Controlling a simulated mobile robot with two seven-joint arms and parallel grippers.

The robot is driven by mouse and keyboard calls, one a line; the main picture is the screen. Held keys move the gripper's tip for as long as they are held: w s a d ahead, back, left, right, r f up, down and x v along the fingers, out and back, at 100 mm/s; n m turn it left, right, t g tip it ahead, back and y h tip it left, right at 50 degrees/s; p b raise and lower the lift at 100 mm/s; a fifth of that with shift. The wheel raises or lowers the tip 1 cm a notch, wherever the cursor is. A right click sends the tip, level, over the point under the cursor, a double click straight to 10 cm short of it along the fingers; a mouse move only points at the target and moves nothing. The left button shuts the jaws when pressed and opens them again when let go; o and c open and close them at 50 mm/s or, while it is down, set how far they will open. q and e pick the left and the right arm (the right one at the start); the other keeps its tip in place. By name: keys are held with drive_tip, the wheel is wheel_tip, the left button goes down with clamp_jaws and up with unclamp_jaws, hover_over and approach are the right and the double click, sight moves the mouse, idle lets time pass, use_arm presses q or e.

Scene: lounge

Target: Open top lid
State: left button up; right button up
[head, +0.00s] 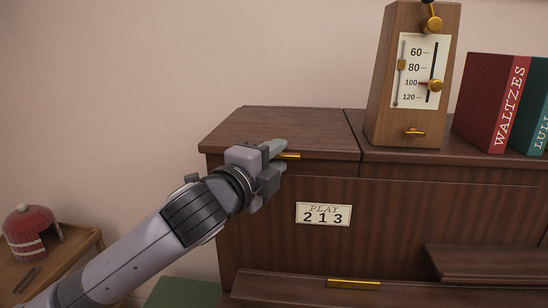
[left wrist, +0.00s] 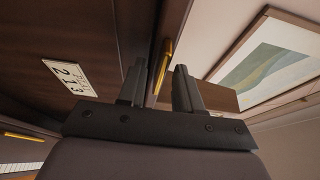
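The top lid (head: 290,125) is the dark wooden panel on the left of the piano's top, and it lies flat and closed. A small brass handle (head: 289,155) sits at its front edge and also shows in the left wrist view (left wrist: 163,62). My left gripper (head: 275,161) is at this handle. In the left wrist view its two fingers (left wrist: 160,75) are apart, with the handle lined up between them. Whether they touch it I cannot tell. The far end of the handle is visible beyond the fingers in the head view. My right gripper is not in view.
A metronome (head: 383,75) and upright books (head: 490,103) stand on the piano top, right of the lid's seam. A sign reading "PLAY 213" (head: 323,214) is on the front. Below is a second brass handle (head: 353,284). A side table (head: 75,255) with a red item (head: 32,228) stands left.

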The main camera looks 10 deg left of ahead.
use_arm(q)
clamp_jaws()
drive_tip(key=r+g, duration=0.1)
drive_tip(key=r, duration=0.5)
drive_tip(key=w+r+n+g+y, duration=0.1)
drive_tip(key=r, duration=0.3)
drive_tip(key=shift+g, duration=0.3)
drive_tip(key=w+r+g, duration=0.1)
drive_tip(key=w+r, duration=0.3)
drive_tip(key=r, duration=0.6)
drive_tip(key=shift+w+r, duration=0.15)
drive_tip(key=shift+w, duration=0.1)
